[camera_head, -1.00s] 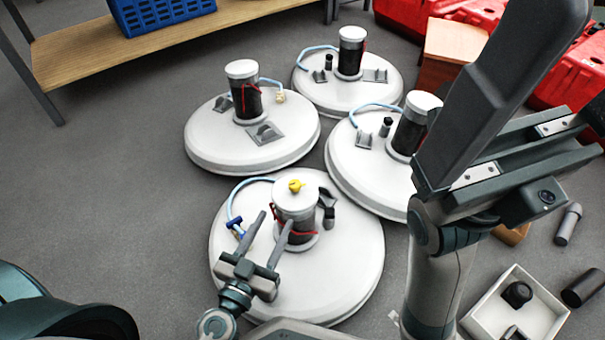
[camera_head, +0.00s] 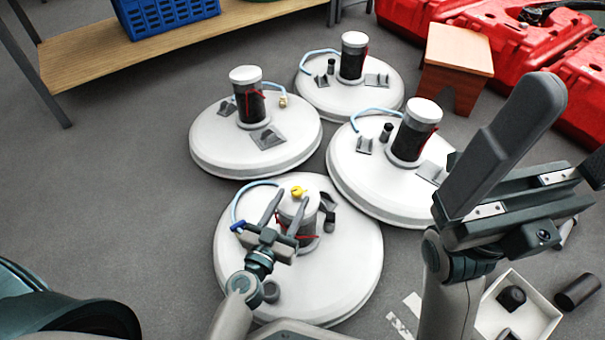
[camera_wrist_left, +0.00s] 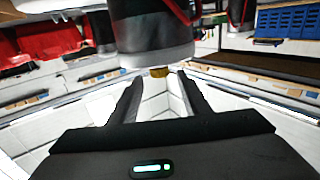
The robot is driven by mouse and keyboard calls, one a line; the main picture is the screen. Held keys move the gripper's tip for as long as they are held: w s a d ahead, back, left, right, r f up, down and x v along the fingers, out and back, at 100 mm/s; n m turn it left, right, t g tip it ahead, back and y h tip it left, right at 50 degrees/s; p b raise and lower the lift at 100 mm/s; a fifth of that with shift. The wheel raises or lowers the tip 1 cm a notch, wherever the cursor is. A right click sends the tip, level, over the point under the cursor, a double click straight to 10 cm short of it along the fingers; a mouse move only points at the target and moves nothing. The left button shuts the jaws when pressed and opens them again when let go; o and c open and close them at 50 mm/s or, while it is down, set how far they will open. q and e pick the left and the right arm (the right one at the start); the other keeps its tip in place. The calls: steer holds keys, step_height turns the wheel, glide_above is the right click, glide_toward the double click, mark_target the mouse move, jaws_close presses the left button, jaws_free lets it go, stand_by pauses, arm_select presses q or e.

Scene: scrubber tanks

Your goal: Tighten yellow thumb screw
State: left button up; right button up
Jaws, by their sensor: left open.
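The yellow thumb screw (camera_head: 298,191) sits on top of the canister (camera_head: 297,211) on the nearest white tank (camera_head: 350,262). My left gripper (camera_head: 287,199) is open, its two fingers pointing at the canister's top. The screw appears near the fingertips, and I see no grip on it. In the left wrist view the yellow screw (camera_wrist_left: 160,71) shows just beyond the gap between the open fingers (camera_wrist_left: 158,82), in line with it. My right gripper (camera_head: 555,135) is large in the foreground, its fingers apart with nothing visible between them; one finger is partly cut off.
Three similar white tanks with canisters stand behind, one of them at the back left (camera_head: 225,150). A white tray (camera_head: 548,302) with dark parts lies at the lower right. A wooden stool (camera_head: 462,52) and red cases (camera_head: 575,80) are at the back right. Floor at left is clear.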

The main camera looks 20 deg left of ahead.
mark_target(303, 185)
arm_select(q)
steer(key=w, duration=0.2)
steer(key=w+p, duration=0.1)
steer(key=w, duration=0.5)
steer(key=shift+w+d, duration=0.2)
steer(key=shift+d, duration=0.2)
steer(key=c, duration=1.1)
